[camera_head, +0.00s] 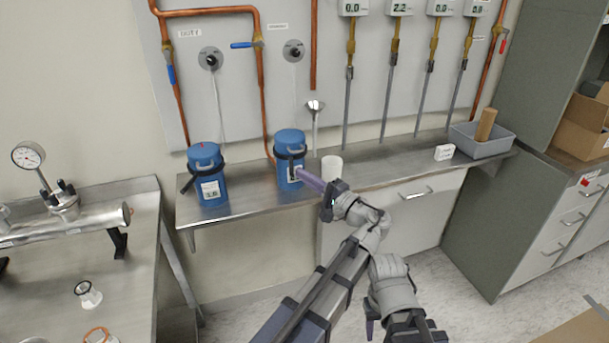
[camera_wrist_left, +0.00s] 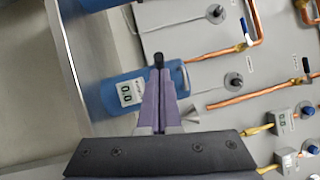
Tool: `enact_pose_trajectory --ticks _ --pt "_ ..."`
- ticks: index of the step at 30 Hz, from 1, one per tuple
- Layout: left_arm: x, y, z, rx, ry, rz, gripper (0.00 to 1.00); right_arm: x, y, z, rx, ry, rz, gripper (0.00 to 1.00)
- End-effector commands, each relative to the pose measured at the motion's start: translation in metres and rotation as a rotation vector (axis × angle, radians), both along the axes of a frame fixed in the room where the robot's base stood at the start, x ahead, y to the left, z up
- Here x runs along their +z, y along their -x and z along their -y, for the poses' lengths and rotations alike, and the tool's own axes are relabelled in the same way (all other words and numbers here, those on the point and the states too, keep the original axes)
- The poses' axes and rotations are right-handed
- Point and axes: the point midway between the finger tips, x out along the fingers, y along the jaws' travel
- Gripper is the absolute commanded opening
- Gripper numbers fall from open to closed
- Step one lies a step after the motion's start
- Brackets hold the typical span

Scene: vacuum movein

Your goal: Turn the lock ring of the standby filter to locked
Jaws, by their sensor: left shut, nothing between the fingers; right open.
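The standby filter (camera_head: 289,142) is a blue canister with a white label, standing upright on the steel shelf. Its black lock ring (camera_head: 284,155) wraps the upper body, with a lever on the front side. My left gripper (camera_head: 299,172) is shut and empty, its purple fingertips at the front of this filter by the lever. In the left wrist view, the shut fingers (camera_wrist_left: 158,72) point at the black lever end (camera_wrist_left: 158,58), in front of the blue filter (camera_wrist_left: 108,96); I cannot tell whether they touch. My right gripper (camera_head: 400,328) is open and empty, low in the head view.
The duty filter (camera_head: 205,158) stands to the left, its black lever pointing left. A white cup (camera_head: 332,167) and a funnel (camera_head: 315,105) are close right of the standby filter. A grey bin (camera_head: 482,146) is further right. Copper pipes run behind.

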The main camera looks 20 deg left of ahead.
Motion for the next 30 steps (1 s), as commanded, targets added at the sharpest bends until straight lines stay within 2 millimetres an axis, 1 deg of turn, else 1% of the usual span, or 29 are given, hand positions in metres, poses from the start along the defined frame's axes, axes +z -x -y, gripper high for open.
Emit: enact_pose_trajectory --ticks 4,6,8,12,14,30 --pt "0.000 0.000 0.000 0.000 0.000 0.000 0.00 0.000 0.000 0.000 0.000 0.000 0.000 0.50" --pt "0.000 0.003 -0.004 0.001 0.000 0.000 0.00 0.000 0.000 0.000 0.000 0.000 0.000 0.50" --pt "0.000 0.007 -0.009 0.002 0.000 0.000 0.00 0.000 0.000 0.000 0.000 0.000 0.000 0.50" --pt "0.000 0.017 -0.029 0.003 0.000 0.001 0.00 0.000 0.000 0.000 0.000 0.000 0.000 0.50" --pt "0.000 0.018 -0.034 0.002 0.000 0.000 0.00 0.000 0.000 0.000 0.000 0.000 0.000 0.50" --pt "-0.003 0.014 -0.033 0.005 0.001 0.000 0.00 -0.003 0.000 0.000 0.000 0.000 0.000 0.50"
